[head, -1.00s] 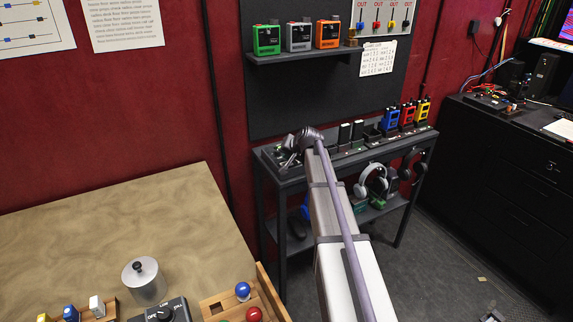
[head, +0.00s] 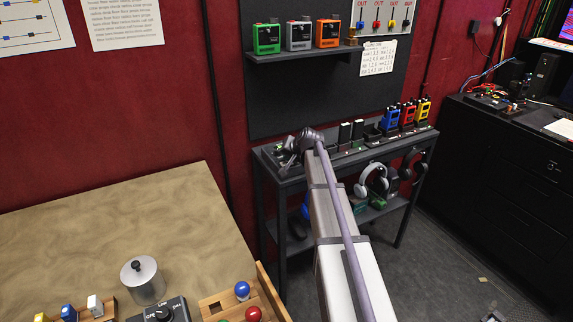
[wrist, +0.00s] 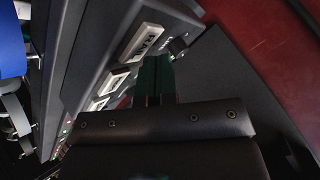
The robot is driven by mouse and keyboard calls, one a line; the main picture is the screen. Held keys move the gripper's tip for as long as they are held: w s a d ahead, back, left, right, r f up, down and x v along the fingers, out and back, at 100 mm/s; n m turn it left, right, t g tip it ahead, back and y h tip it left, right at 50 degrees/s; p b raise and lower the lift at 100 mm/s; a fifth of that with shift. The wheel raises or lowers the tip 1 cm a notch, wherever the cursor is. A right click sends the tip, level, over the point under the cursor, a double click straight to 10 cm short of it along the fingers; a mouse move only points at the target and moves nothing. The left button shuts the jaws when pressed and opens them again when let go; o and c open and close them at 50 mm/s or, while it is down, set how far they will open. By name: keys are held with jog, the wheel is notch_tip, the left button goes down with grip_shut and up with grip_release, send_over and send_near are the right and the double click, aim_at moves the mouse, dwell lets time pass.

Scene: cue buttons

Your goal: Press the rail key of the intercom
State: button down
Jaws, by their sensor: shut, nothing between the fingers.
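The intercom (wrist: 110,45) is a dark grey panel, seen slantwise in the wrist view. Its key labelled RAIL (wrist: 146,41) is a pale rectangle at the upper end of a row of similar keys. My gripper (wrist: 156,60) is shut and empty, its dark green fingers pointing up in the picture. The fingertips show just below and right of the RAIL key; I cannot tell whether they touch the panel. In the head view my gripper (head: 290,159) is over the left end of the dark bench, and its own hand and arm hide much of the intercom.
On the bench (head: 270,158), blue (head: 389,120), red and yellow radios stand to the right. Headphones (head: 373,178) hang below. A pegboard shelf (head: 300,54) holds more radios above.

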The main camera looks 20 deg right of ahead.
jog(key=shift+f+b, duration=0.4)
dwell(0.3)
jog(key=shift+r+p, duration=0.8)
notch_tip(320, 180, up, 5)
jog(key=p, duration=0.5)
jog(key=shift+r, duration=0.15)
dwell(0.5)
